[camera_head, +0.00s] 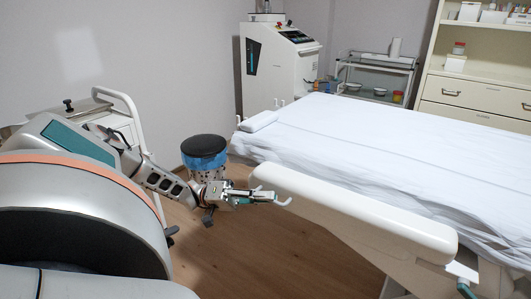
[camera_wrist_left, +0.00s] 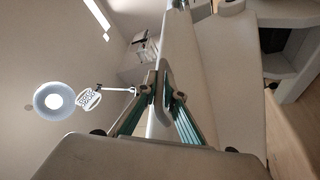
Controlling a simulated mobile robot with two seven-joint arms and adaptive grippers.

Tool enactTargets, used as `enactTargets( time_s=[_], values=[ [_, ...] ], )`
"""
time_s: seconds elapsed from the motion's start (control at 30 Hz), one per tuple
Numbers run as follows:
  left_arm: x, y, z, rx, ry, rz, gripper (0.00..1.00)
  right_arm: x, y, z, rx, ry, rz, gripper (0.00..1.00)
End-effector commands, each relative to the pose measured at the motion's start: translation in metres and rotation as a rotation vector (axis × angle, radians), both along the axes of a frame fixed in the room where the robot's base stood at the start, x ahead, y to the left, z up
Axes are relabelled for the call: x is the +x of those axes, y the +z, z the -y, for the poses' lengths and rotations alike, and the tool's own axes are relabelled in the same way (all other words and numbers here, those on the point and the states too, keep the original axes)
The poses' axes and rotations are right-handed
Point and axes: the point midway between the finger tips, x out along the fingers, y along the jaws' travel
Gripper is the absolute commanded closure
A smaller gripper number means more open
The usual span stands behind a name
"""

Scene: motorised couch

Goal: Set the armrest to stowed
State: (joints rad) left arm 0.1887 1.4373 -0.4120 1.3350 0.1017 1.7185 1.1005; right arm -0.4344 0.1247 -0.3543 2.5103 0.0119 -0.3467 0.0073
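The near armrest (camera_head: 350,209) is a long cream padded bar along the near side of the white-covered couch (camera_head: 400,145). It lies roughly level, with its rounded end towards my left gripper (camera_head: 283,201). That gripper is just below and beside this end; contact cannot be told from the head view. A small pale hooked piece shows at its fingertips. In the left wrist view, the fingers of my left gripper (camera_wrist_left: 165,90) stand apart with a narrow pale bar between them. Whether they press on it is unclear. My right gripper is out of view.
A stool (camera_head: 204,152) with a blue band stands behind my left gripper. A white machine (camera_head: 280,70) and a glass trolley (camera_head: 375,75) stand at the back. A cream cabinet (camera_head: 475,92) is at the back right. Wooden floor (camera_head: 265,255) lies open below the gripper.

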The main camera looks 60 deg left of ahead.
Motion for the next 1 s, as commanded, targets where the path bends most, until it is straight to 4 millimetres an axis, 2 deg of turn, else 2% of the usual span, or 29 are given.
enactTargets(
  time_s=[0.03,0.07,0.57,0.73,1.0],
  values=[
    [0.005,0.005,-0.005,0.005,0.014,0.011,0.79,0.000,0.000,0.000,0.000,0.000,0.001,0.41],
    [0.004,0.005,-0.005,0.005,0.013,0.011,0.75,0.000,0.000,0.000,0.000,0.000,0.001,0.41],
    [-0.002,0.000,-0.007,0.002,0.007,0.004,0.75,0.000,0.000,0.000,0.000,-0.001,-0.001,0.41],
    [-0.020,-0.006,-0.024,0.003,0.009,0.001,0.75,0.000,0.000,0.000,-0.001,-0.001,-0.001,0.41],
    [-0.058,-0.016,-0.063,0.003,0.011,0.005,0.75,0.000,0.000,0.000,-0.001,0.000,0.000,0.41]
  ],
)
